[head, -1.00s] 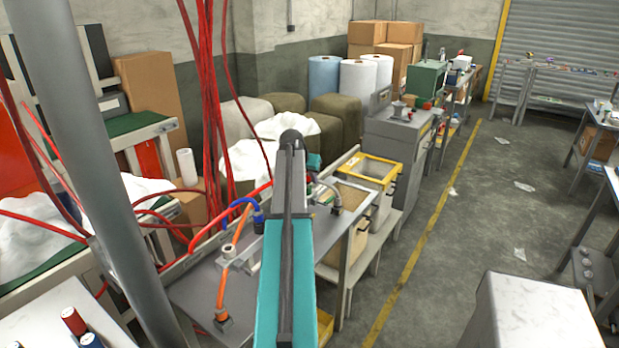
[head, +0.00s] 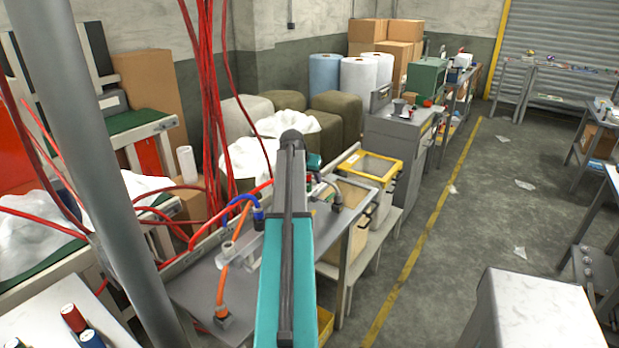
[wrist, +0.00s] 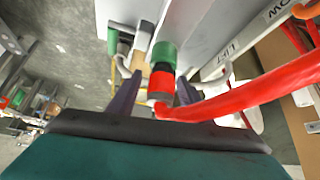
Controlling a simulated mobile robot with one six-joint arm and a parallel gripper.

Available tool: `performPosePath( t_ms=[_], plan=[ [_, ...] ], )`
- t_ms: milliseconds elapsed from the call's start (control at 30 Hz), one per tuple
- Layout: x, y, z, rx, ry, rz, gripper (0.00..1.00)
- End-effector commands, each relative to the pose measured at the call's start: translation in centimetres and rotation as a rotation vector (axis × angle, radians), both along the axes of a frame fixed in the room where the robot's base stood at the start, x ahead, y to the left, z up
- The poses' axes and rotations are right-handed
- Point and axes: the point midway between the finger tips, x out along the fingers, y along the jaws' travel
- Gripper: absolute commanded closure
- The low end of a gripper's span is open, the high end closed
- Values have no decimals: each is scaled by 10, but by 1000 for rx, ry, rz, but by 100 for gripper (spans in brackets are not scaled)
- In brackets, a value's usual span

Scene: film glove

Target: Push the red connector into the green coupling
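In the wrist view the red connector (wrist: 161,82) is a short red cylinder with a grey collar, in line with the green coupling (wrist: 163,53). A dark section lies between red and green, and I cannot tell how deep the connector sits. My gripper (wrist: 160,80) has its two dark fingers apart, one on each side of the connector, with small gaps visible. A thick red hose (wrist: 250,97) runs right from near the connector. In the head view my teal arm hides the gripper, and the green coupling (head: 314,161) shows just right of the arm's end.
A grey bench (head: 190,290) lies below the arm, with an orange hose (head: 222,285) and a blue hose (head: 243,203) left of it. A yellow-framed box (head: 378,165) stands to the right. Red hoses (head: 207,90) hang at the back left. The floor on the right is mostly clear.

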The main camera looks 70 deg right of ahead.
Motion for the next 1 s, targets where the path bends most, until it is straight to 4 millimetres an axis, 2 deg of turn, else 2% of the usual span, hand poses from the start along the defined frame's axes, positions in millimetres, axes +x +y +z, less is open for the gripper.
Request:
performPosePath(
  t_ms=[267,467,1000],
  plan=[
    [-1,1,2,0,-1,-1,54],
    [-1,9,13,-1,-1,-1,54],
    [0,48,68,-2,-1,0,54]
  ],
)
